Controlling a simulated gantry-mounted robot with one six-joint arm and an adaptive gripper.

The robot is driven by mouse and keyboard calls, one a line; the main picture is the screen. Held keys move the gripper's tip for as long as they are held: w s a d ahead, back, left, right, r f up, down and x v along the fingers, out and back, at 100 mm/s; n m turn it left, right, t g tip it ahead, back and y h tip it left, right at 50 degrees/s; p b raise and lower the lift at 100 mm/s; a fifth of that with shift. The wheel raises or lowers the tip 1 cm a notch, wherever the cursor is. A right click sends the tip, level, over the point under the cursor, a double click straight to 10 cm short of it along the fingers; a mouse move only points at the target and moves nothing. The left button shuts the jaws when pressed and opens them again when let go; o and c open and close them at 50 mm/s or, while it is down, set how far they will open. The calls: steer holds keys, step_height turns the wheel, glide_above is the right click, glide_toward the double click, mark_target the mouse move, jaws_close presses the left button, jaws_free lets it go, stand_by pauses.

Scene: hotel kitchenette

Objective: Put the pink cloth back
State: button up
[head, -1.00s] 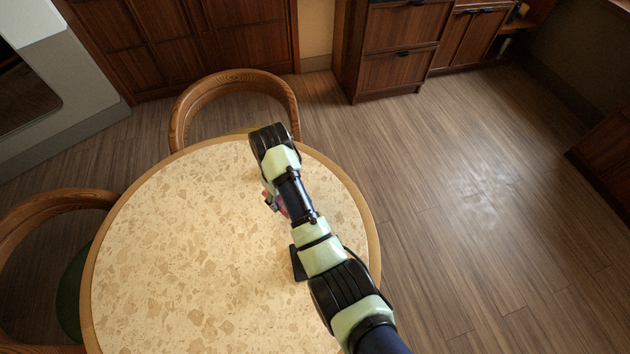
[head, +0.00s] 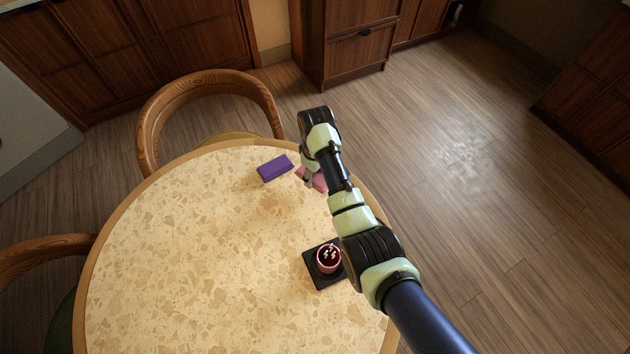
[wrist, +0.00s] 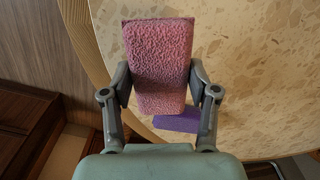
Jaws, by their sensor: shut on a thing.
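The pink cloth (wrist: 158,60) is a textured, folded block held between the fingers of my gripper (wrist: 160,88) in the wrist view. The gripper is shut on its two sides. In the head view the pink cloth (head: 318,180) shows only partly beside my gripper (head: 309,177), over the far right part of the round table (head: 190,240); my arm hides the rest. I cannot tell how high it is above the tabletop.
A purple folded block (head: 275,168) lies on the table just left of the gripper. A red cup (head: 328,259) with dark contents stands on a black square base (head: 318,282) beside my arm. A wooden chair (head: 205,84) stands behind the table. The table's left and middle are clear.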

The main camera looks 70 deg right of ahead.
mark_target(315, 181)
step_height(315, 181, down, 3)
steer(key=shift+f+b, duration=0.15)
steer(key=shift+b, duration=0.3)
steer(key=shift+f, duration=0.15)
steer(key=o, duration=1.2)
